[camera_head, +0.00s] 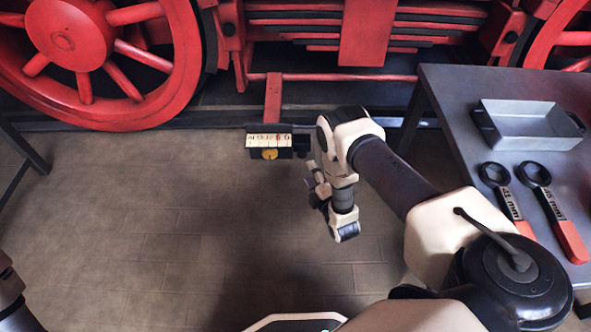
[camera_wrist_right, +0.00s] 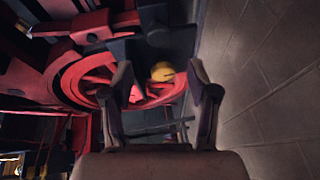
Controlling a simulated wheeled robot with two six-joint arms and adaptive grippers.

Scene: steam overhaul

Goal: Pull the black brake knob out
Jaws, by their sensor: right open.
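A small black box (camera_head: 283,153) with a pale numbered scale (camera_head: 268,140) on it hangs under the red frame. A round yellow part (camera_head: 269,154) is on its face; it also shows in the right wrist view (camera_wrist_right: 162,71). A dark piece (camera_head: 303,143) at the box's right end may be the black brake knob; I cannot tell for sure. My right gripper (camera_head: 317,184) is just right of the box and apart from it. In the right wrist view its fingers (camera_wrist_right: 161,84) are spread and empty, with the yellow part between them in the picture, farther away.
Red wheels (camera_head: 90,50) and the red frame stand behind the box. A grey table (camera_head: 455,95) at the right holds a metal tray (camera_head: 530,118) and two red-handled ring wrenches (camera_head: 512,210) (camera_head: 556,215). The floor (camera_head: 150,230) in front is clear. Part of my left arm shows at the lower left.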

